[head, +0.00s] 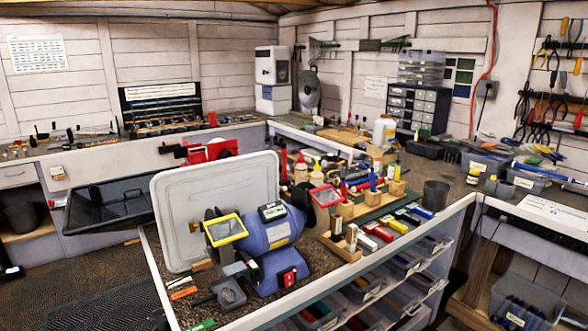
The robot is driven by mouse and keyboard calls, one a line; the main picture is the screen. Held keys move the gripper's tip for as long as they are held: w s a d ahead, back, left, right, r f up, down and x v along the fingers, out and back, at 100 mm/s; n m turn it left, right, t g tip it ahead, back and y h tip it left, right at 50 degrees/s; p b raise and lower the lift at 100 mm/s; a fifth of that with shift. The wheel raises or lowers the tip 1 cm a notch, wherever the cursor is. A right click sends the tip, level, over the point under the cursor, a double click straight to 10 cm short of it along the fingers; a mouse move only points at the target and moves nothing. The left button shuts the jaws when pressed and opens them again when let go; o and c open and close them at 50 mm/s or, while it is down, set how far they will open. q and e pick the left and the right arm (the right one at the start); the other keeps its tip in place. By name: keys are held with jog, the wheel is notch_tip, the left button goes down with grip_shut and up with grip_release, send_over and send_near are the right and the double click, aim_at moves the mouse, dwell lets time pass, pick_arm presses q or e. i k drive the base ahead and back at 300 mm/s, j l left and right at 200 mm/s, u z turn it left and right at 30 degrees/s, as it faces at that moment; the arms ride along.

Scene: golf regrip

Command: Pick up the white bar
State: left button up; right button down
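A row of coloured bars, including a red bar (378,232) and a blue bar (420,211), lies to the right. Neither of my grippers is in view.
A blue bench grinder (271,236) with a yellow-framed shield (226,229) stands left of the tray, before a large pale panel (180,217). Wooden blocks (397,187) and bottles crowd behind. Drawers of bins (322,312) are below. A dark cup (435,195) stands at right.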

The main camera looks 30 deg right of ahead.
aim_at(351, 240)
jog(key=z, duration=0.4)
jog(key=k+l+z, duration=0.1)
jog(key=z, duration=0.35)
jog(key=l+z, duration=0.2)
jog(key=z, duration=0.2)
